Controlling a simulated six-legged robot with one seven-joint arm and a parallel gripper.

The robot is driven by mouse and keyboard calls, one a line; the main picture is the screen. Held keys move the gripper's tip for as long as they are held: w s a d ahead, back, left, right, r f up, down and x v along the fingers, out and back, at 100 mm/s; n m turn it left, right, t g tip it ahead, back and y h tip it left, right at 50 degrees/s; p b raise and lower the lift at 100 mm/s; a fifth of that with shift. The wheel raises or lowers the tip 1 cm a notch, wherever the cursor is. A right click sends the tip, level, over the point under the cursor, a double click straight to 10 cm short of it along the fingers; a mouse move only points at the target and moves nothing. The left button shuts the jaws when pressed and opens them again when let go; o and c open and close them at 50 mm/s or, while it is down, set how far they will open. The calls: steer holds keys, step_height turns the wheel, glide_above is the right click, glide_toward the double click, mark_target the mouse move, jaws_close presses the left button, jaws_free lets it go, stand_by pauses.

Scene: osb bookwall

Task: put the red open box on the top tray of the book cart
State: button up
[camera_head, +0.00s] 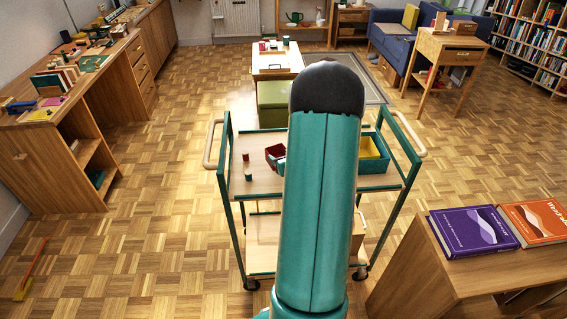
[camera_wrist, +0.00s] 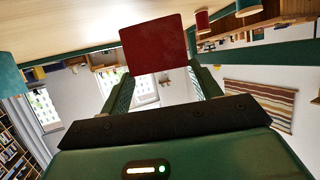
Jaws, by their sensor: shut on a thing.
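The red open box (camera_head: 274,153) shows over the top tray (camera_head: 262,182) of the green-framed book cart, partly hidden by my arm. In the wrist view the red box (camera_wrist: 155,43) is between the fingers of my gripper (camera_wrist: 160,72), which is shut on it. The wooden tray surface (camera_wrist: 70,25) fills the top of this tilted view, close to the box. I cannot tell whether the box touches the tray. My gripper is mostly hidden behind my arm in the head view.
A small red piece (camera_head: 246,157) and a green piece (camera_head: 248,175) stand on the tray left of the box. A teal bin (camera_head: 400,160) with a yellow insert (camera_head: 371,148) is at the tray's right. The tray's front left is bare. A bookshelf top with two books (camera_head: 470,231) is at right.

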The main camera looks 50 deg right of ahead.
steer(key=shift+s+f, duration=0.1)
steer(key=shift+f, duration=1.3)
steer(key=shift+f, duration=0.1)
steer(key=o, duration=1)
